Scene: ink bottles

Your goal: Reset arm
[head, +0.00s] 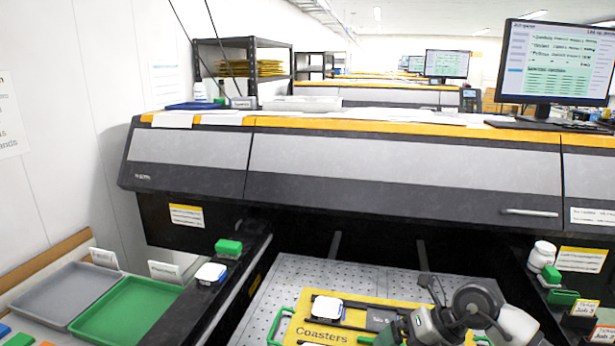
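One of my arms, apparently the right, shows at the bottom right of the head view. Its gripper end (428,325) is over the right part of the yellow "Coasters" board (322,334). I cannot make out its fingertips, so whether it is open or shut is unclear. No held thing shows. My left gripper is not in view. The board lies on the perforated printer bed (290,281), with a green handle (276,326) at its left. A white block with a blue edge (327,308) sits on it.
The large printer (350,175) spans the scene above the bed. At left are a grey tray (65,293), a green tray (125,310), a green block (229,247) and a white block (211,272). A white bottle (542,255) stands on the right ledge near green items (563,298).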

